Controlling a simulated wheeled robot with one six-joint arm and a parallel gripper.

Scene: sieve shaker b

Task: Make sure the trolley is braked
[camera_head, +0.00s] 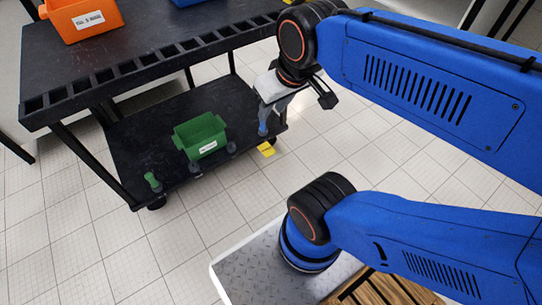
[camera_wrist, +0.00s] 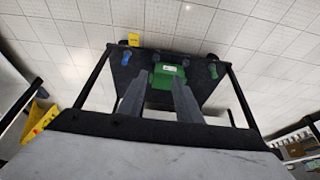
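The trolley is a black two-shelf cart; its lower shelf (camera_head: 140,150) also shows in the wrist view (camera_wrist: 200,75). A yellow pedal (camera_head: 266,149) sticks out low at the shelf's right corner, close to the floor. It also shows in the wrist view (camera_wrist: 134,40), beyond the shelf's far edge. I cannot tell whether it is pressed down or raised. My gripper (camera_head: 278,104) is above that corner, apart from the pedal. In the wrist view its two grey fingers (camera_wrist: 158,88) are spread with nothing between them.
A green bin (camera_head: 201,137) stands on the lower shelf, with a small green item (camera_head: 152,181) and a blue item (camera_head: 263,129). An orange bin (camera_head: 82,18) stands on the top shelf (camera_head: 140,50), with a blue bin behind. The tiled floor (camera_head: 370,150) right of the trolley is clear.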

